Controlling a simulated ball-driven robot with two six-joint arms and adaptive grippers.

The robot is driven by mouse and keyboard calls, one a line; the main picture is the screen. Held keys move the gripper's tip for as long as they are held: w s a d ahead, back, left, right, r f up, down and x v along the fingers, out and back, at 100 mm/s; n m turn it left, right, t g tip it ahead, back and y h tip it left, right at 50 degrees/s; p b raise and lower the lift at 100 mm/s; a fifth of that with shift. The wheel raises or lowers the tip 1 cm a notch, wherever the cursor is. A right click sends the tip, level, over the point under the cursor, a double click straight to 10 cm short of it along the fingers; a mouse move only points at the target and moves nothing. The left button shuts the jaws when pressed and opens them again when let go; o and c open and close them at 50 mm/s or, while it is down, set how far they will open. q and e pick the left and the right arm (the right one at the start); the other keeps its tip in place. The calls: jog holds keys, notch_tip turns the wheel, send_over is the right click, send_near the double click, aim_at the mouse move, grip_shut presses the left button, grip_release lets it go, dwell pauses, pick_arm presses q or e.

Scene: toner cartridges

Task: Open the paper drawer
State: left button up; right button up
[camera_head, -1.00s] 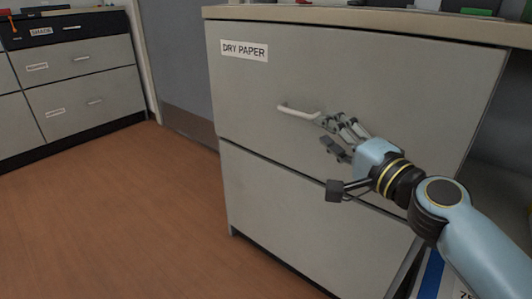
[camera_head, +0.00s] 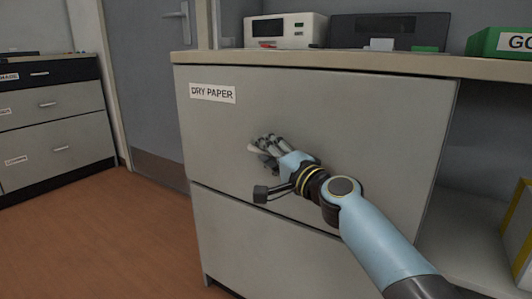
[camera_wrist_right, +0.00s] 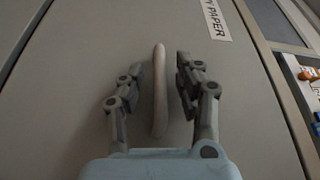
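The paper drawer (camera_head: 330,110) is the grey upper front of the cabinet, with a "DRY PAPER" label (camera_head: 212,93) at its upper left. It looks flush with the cabinet. My right gripper (camera_head: 264,145) is at its pale bar handle (camera_head: 252,148), mostly covering it in the head view. In the right wrist view the handle (camera_wrist_right: 160,90) runs lengthwise between the two sides of the open right gripper (camera_wrist_right: 160,82). A gap shows on each side of the handle. My left gripper is not in view.
The countertop edge (camera_head: 330,64) overhangs the drawer. A white device (camera_head: 285,32), a dark device (camera_head: 385,32) and a green box (camera_head: 500,43) stand on it. An open shelf space lies to the right. A lower drawer (camera_head: 265,245) is below. The floor (camera_head: 100,240) at left is clear.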

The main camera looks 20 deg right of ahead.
jog(key=shift+c, duration=0.4)
grip_shut()
jog(key=shift+s+a+f, duration=0.1)
jog(key=shift+a, duration=0.05)
